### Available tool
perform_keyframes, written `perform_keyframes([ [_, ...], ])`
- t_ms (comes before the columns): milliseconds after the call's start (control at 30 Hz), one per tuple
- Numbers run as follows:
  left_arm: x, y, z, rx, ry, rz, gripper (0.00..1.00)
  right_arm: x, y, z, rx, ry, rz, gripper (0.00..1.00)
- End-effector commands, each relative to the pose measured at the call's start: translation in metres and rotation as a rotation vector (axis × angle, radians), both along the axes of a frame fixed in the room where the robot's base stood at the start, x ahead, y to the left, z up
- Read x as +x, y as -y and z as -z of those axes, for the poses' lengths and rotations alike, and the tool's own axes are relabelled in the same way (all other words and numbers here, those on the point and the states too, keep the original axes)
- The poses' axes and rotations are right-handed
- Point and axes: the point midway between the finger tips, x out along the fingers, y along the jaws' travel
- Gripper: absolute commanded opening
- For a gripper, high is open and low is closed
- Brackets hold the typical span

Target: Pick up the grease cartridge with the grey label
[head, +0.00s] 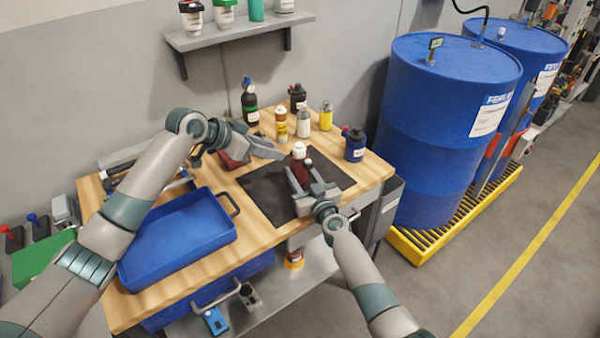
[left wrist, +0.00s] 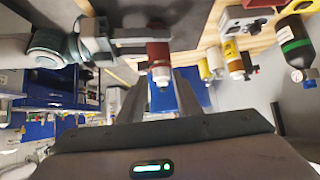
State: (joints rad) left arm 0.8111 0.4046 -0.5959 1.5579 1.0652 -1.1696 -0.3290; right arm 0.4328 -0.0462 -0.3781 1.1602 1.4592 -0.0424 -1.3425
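A dark red container with a white cap (head: 300,167) stands upright at the dark mat. It also shows in the left wrist view (left wrist: 159,52), with a pale grey band by its cap. I cannot read its label or tell whether it is the grey-labelled cartridge. My right gripper (head: 304,184) is at this container, its fingers beside it; whether they press on it is unclear. My left gripper (head: 268,150) is open and empty, to the left of the container. Its two fingers (left wrist: 174,92) point toward the container in the left wrist view.
Several bottles stand behind the mat (head: 262,192), including a black one (head: 250,107), a yellow one (head: 325,118) and a blue one (head: 354,148). A blue tray (head: 180,238) lies at the left of the wooden table. Blue drums (head: 425,130) stand to the right.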

Motion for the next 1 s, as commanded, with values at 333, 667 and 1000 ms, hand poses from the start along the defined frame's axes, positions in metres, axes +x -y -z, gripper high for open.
perform_keyframes([
  [333, 0.000, 0.000, 0.000, 0.001, 0.000, 0.001, 0.52, 0.000, 0.000, 0.000, 0.000, 0.000, 0.001, 0.14],
  [667, 0.027, -0.001, -0.007, 0.074, 0.004, 0.022, 0.52, 0.000, 0.000, 0.000, 0.000, 0.000, 0.001, 0.14],
  [1000, 0.076, 0.002, -0.030, 0.282, -0.028, 0.139, 0.52, 0.000, 0.000, 0.000, 0.000, 0.000, 0.001, 0.14],
])
